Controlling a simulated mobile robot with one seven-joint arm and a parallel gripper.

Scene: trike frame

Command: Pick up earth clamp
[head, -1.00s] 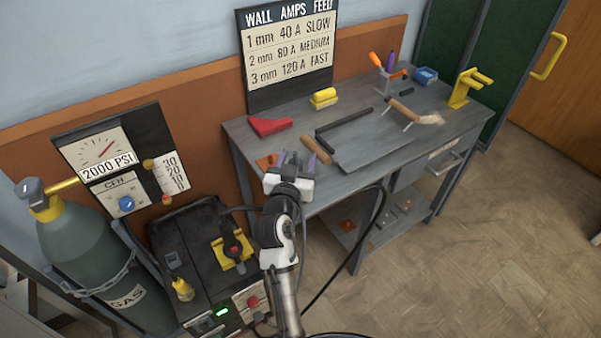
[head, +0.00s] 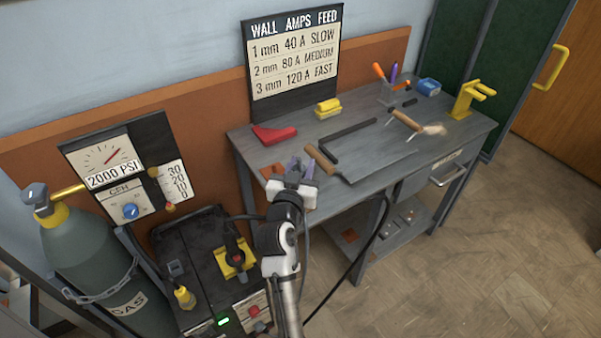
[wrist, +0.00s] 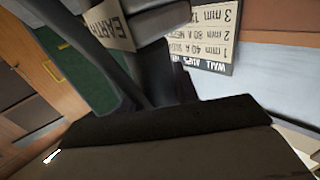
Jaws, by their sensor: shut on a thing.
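My gripper (head: 299,168) is over the near left corner of the workbench, shut on the earth clamp. In the wrist view the clamp (wrist: 160,22) is a dark grey piece with a cream tag reading EARTH (wrist: 120,25), close in front of the camera. In the head view the clamp is small and mostly hidden by my gripper, so its jaws cannot be made out.
The workbench (head: 400,165) holds a red magnet-like block (head: 273,135), yellow blocks (head: 327,108), a hammer-like tool, a pen holder and a yellow stand (head: 470,100). The welding machine (head: 195,255) and gas cylinder (head: 90,250) stand at left. Floor at right is clear.

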